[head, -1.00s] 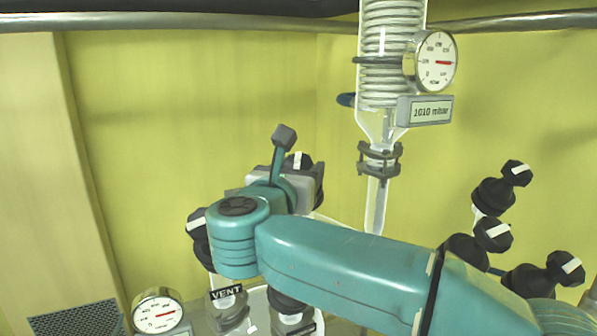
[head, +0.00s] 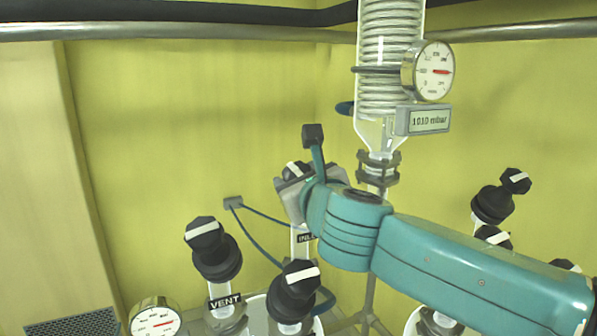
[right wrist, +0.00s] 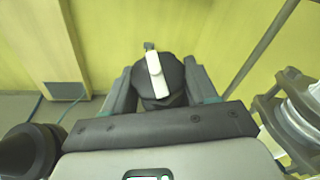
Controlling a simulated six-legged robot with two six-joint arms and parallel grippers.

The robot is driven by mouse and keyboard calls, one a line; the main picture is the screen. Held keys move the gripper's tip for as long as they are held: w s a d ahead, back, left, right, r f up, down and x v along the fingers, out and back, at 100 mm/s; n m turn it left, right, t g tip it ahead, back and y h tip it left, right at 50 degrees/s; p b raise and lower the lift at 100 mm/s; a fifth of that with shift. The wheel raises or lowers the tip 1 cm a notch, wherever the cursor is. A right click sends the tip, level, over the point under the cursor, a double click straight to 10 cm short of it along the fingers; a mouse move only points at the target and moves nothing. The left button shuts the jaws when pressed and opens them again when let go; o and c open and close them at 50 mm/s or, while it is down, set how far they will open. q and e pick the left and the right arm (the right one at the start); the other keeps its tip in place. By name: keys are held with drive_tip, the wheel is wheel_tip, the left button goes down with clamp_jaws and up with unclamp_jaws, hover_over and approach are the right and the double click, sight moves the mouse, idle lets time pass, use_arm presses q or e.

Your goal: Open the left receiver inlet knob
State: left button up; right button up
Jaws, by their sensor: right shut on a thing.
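The inlet knob (head: 294,168) is black with a white stripe and tops a glass stem with a partly hidden "INL…" label (head: 306,238). My right gripper (head: 293,183) is at this knob, partly hidden by its own wrist. In the right wrist view the knob (right wrist: 158,82) sits between the two fingers of my right gripper (right wrist: 160,88), which are shut on its sides. The white stripe runs nearly up and down there, slightly tilted. My left gripper does not show.
The black VENT knob (head: 212,247) stands to the left. Another black knob (head: 295,291) is in front, below my arm. A condenser (head: 388,60) with a gauge (head: 433,71) and a 1010 mbar display (head: 423,120) hangs close on the right. Several knobs stand farther right.

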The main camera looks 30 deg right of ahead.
drive_tip(key=shift+r+n+y, duration=0.1)
drive_tip(key=shift+n+y, duration=0.4)
drive_tip(key=shift+n, duration=0.1)
drive_tip(key=o, duration=1)
drive_tip(key=shift+c, duration=0.2)
drive_tip(key=shift+s, duration=0.1)
drive_tip(key=s+a+r+b, duration=0.1)
drive_tip(key=s+a+r, duration=0.1)
drive_tip(key=s, duration=1.4)
